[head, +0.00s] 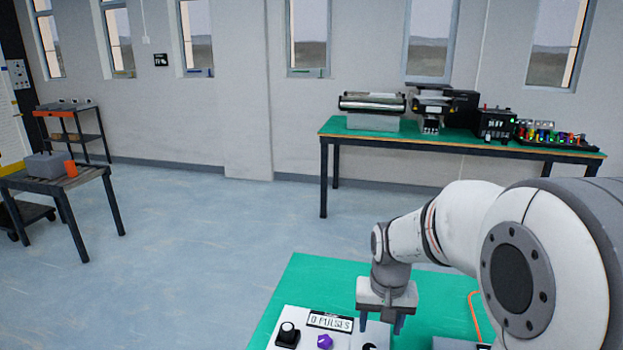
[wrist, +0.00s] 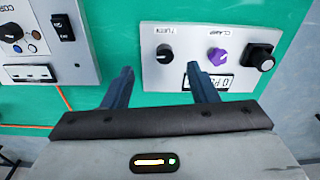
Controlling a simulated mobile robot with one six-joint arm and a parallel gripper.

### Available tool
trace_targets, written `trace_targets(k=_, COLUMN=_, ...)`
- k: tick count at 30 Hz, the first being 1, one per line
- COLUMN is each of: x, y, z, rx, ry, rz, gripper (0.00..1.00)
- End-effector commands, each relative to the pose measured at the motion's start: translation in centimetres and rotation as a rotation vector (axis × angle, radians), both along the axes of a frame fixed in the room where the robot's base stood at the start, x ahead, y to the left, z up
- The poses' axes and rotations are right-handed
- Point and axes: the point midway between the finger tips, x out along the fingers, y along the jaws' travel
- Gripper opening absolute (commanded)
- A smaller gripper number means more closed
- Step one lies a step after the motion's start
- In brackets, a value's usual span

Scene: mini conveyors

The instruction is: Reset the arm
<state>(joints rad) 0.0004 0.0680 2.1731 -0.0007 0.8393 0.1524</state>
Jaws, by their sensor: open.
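My arm reaches in from the right of the head view, and my gripper (head: 382,318) hangs low over the near green table (head: 300,285). In the wrist view my gripper (wrist: 160,80) is open, with its two dark blue fingers apart and nothing between them. Beyond the fingertips is a white control panel (wrist: 190,45) with a black knob, a purple knob (wrist: 218,57), a black square-based knob (wrist: 261,57) and a small display (wrist: 215,83). In the head view the display (head: 330,321) reads "0 PULSES". I cannot tell whether the fingers touch the panel.
A second panel (wrist: 50,45) with a switch lies to the left in the wrist view, with an orange cable (wrist: 63,97) beside it. A green-topped bench (head: 440,140) with machines stands at the back wall. A small table (head: 60,185) stands at left. Open floor lies between.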

Motion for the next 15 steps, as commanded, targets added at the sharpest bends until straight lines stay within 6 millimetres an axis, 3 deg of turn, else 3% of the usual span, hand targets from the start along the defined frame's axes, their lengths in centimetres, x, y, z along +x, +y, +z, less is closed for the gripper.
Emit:
trace_targets(k=1, x=-1.7, y=0.0, z=2.1, rx=-0.002, ry=-0.025, rz=0.016, gripper=0.53)
trace_targets(k=6, x=-7.1, y=0.0, z=5.8, rx=-0.008, ry=-0.081, rz=0.073, gripper=0.53)
trace_targets(k=12, x=-12.3, y=0.0, z=8.0, rx=-0.017, ry=-0.135, rz=0.126, gripper=0.53)
trace_targets(k=15, x=-13.8, y=0.0, z=8.3, rx=-0.021, ry=-0.151, rz=0.143, gripper=0.53)
